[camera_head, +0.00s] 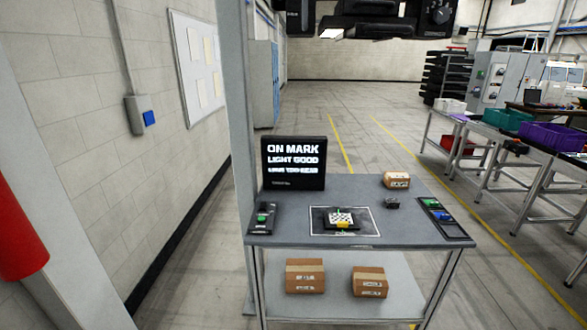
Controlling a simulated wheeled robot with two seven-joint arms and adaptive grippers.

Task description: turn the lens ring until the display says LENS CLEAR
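The display (294,163) stands at the back left of the grey table. It reads ON MARK, LIGHT GOOD and a smaller third line that seems to say LENS TOO NEAR. A black overhead device (385,24) is cut off by the top edge of the view. A small checkered target (341,217) with a yellow front part lies inside a white outlined square on the table. Neither of my grippers shows.
A grey post (240,120) rises at the table's left. A small carton (396,180) stands behind. Two cartons lie on the table's lower shelf (337,270).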

